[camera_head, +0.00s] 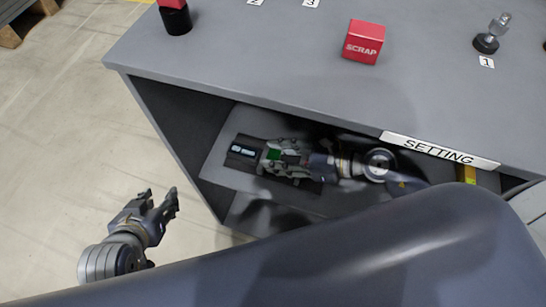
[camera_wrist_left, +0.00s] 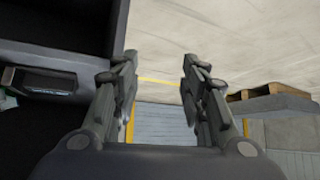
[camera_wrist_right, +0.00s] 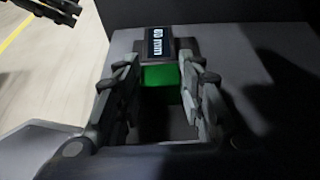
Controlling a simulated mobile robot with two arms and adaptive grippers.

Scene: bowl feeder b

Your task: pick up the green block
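The green block (camera_head: 273,154) is inside the open shelf of the grey table, beside a small dark box with a lit display (camera_head: 243,150). It also shows in the right wrist view (camera_wrist_right: 161,77), just below that display. My right gripper (camera_head: 271,158) reaches into the shelf, and its fingers partly hide the block. In the right wrist view its fingers (camera_wrist_right: 163,78) are spread, one on each side of the block; whether they touch it is unclear. My left gripper (camera_head: 161,199) is open and empty, outside the table above the floor. Its spread fingers show in the left wrist view (camera_wrist_left: 160,80).
The grey tabletop (camera_head: 250,60) overhangs the shelf, with a "SETTING" label (camera_head: 438,150) on its front edge. A red "SCRAP" box (camera_head: 363,42) and a metal part on a black base (camera_head: 492,36) stand on top.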

